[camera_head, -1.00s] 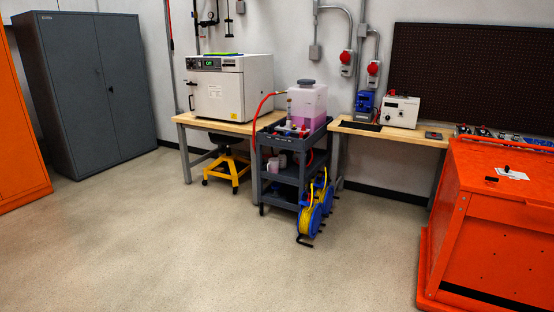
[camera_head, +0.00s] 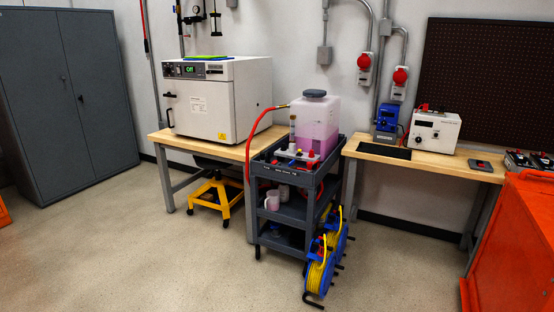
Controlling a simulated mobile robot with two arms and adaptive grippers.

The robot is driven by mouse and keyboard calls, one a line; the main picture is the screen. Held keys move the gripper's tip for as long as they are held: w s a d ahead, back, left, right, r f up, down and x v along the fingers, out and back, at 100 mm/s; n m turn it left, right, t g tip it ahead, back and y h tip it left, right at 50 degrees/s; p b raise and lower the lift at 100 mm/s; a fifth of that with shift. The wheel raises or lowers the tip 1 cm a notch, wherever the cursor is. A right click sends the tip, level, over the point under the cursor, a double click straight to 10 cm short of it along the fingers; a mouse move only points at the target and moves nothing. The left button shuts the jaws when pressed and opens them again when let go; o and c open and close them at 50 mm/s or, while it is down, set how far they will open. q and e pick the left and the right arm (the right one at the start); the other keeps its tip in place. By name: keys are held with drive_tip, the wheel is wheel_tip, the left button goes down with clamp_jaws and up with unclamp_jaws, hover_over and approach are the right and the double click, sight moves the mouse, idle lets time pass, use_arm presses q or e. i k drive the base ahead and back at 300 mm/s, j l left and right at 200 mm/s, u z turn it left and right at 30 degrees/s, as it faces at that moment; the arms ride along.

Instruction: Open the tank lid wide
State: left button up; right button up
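A translucent tank (camera_head: 316,124) with pinkish-purple liquid stands on the top shelf of a dark grey cart (camera_head: 284,177). Its round dark grey lid (camera_head: 315,93) sits on top of the tank and looks closed. Neither of my grippers shows in the head view.
Blue and yellow cable reels (camera_head: 319,269) stand at the cart's front right. A wooden bench with a white oven (camera_head: 217,100) is on the left, another bench (camera_head: 425,160) on the right. An orange enclosure (camera_head: 520,240) fills the right edge. The floor (camera_head: 150,250) in front is clear.

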sight(309, 92)
drive_tip(key=i+z, duration=0.15)
drive_tip(key=i, duration=0.45)
drive_tip(key=i+j+z, duration=0.15)
drive_tip(key=i, duration=0.45)
drive_tip(key=i+j+z, duration=0.15)
drive_tip(key=i, duration=0.45)
drive_tip(key=j, duration=0.1)
